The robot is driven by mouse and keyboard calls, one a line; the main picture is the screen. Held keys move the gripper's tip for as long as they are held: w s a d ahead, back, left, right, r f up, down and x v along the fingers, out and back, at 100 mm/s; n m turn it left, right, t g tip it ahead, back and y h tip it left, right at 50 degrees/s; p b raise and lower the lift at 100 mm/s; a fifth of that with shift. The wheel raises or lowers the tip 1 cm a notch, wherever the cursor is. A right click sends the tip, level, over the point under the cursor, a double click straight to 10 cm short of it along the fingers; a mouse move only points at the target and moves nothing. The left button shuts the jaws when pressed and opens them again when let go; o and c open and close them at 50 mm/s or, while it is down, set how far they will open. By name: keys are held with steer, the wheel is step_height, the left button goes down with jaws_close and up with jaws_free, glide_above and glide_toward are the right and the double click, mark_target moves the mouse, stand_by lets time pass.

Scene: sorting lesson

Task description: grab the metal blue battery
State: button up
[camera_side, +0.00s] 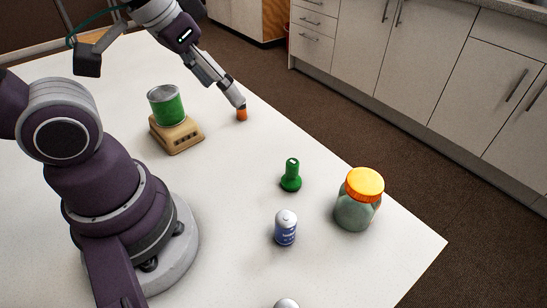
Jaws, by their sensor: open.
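The only blue item is a small upright cylinder (286,236) with a pale domed top and light lettering, standing on the white table. It may be the metal blue battery, but its kind is hard to tell. My gripper (239,105) is open and points down near the table's far edge, well behind and to the left of the blue cylinder. A small orange and dark item (241,115) is right at the fingertips. I cannot tell whether the fingers are around it or just above it; the gap between them is too small to see.
A green flashlight-like item (291,178) stands behind the blue cylinder. A jar (355,212) with an orange lid stands to its right. A green can (167,108) sits on a tan scale-like block (178,136). A pale rounded top (286,303) is cut off below.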

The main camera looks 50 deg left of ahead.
steer(key=w+d+f+n+g, duration=0.35)
steer(key=d+n, duration=0.25)
steer(key=n, duration=0.3)
steer(key=n+g, duration=0.2)
steer(key=n, duration=0.6)
glide_above(285, 228)
steer(key=w+a, duration=0.1)
steer(key=f, duration=0.6)
steer(key=shift+w+a+f, duration=0.15)
steer(key=shift+a+f, duration=0.05)
steer(key=shift+n, duration=0.4)
step_height(285, 228, down, 10)
steer(key=shift+d+f, duration=0.15)
steer(key=shift+f, duration=0.1)
steer(key=shift+c, duration=0.4)
jaws_close()
